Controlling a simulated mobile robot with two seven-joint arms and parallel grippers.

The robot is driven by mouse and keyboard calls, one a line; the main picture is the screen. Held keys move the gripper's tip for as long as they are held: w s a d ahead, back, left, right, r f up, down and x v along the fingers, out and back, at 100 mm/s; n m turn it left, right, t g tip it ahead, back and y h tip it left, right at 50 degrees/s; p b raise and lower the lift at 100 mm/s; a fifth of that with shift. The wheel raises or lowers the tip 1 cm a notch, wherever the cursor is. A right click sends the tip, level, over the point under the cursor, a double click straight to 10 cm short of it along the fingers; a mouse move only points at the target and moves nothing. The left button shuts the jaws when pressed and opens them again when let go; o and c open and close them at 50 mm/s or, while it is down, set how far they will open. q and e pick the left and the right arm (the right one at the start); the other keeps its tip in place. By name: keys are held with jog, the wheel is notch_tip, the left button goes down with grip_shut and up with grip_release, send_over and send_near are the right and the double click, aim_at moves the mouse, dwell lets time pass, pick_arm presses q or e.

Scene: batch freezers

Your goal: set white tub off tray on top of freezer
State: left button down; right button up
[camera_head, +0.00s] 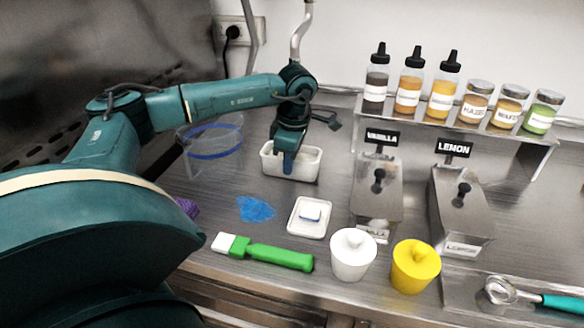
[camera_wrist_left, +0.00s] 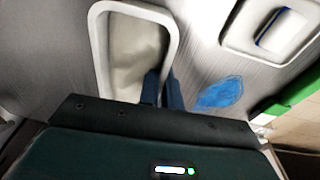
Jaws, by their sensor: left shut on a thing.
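The white tub (camera_head: 308,166), an open rectangular container with a pale inside, is at the back centre of the steel surface. My left gripper (camera_head: 288,165) points down and is shut on the tub's near wall. In the left wrist view, its blue fingers (camera_wrist_left: 162,90) meet the end of the tub (camera_wrist_left: 98,45). I cannot tell whether the tub rests on the surface or hangs just above it. No tray shows under it. A small white dish (camera_head: 297,226) with a white and blue block lies nearer, apart from the tub. My right gripper is not in view.
Steel bins labelled VANILLA (camera_head: 376,205) and LEMON (camera_head: 462,210) stand to the right, below a rack of bottles (camera_head: 411,80) and jars. A blue patch (camera_head: 255,208), green brush (camera_head: 278,257), white pot (camera_head: 351,258) and yellow pot (camera_head: 413,270) occupy the front. A clear bin (camera_head: 212,142) stands left.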

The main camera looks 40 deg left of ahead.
pick_arm(q)
jog(key=shift+r, duration=0.15)
jog(key=c, duration=2)
grip_release()
jog(key=shift+f, duration=0.25)
jog(key=shift+c, duration=0.2)
jog(key=o, duration=0.4)
jog(key=shift+o, duration=0.2)
jog(key=shift+r, duration=0.15)
